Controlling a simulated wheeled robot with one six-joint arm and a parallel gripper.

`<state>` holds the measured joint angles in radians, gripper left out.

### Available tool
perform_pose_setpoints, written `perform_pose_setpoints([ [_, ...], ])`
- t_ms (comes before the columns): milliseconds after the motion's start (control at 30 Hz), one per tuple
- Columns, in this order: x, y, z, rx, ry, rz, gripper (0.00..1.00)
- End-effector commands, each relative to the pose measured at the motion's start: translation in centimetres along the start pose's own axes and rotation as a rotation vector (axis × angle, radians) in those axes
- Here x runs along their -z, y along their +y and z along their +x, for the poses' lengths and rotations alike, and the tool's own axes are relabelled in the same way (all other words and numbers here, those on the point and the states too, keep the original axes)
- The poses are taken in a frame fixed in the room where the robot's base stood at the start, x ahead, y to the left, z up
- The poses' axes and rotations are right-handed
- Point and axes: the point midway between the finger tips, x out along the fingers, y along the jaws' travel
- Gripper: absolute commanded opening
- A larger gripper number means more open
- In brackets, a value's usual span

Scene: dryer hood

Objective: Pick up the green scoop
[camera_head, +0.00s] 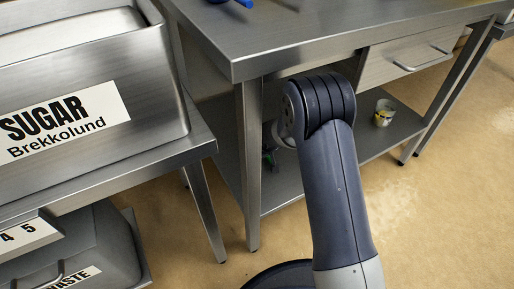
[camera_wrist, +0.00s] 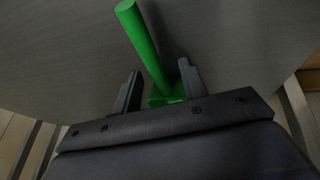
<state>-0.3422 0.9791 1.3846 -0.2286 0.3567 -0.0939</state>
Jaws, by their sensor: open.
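The green scoop (camera_wrist: 146,46) shows in the wrist view, with its round handle running up and to the left. Its lower part sits between the fingers and is partly hidden behind my gripper's dark body. My gripper (camera_wrist: 160,78) is open, with one finger on each side of the scoop. I cannot tell whether either finger touches it.
The scoop is at the lower shelf (camera_head: 375,146) of a steel table (camera_head: 300,38), with the tabletop overhead and a table leg (camera_head: 250,165) close by. A small cup (camera_head: 384,113) stands farther right on the shelf. A sugar bin (camera_head: 90,75) is at left.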

Motion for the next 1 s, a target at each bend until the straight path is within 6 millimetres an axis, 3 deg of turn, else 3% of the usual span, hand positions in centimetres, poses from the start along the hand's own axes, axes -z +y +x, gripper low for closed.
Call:
perform_pose_setpoints([
  [167, 0.06, 0.04, -0.12, 0.000, 0.000, 0.000, 0.40],
  [633, 0.05, 0.03, -0.13, 0.000, 0.000, 0.000, 0.01],
  [1000, 0.10, 0.06, -0.23, 0.000, 0.001, 0.000, 0.00],
])
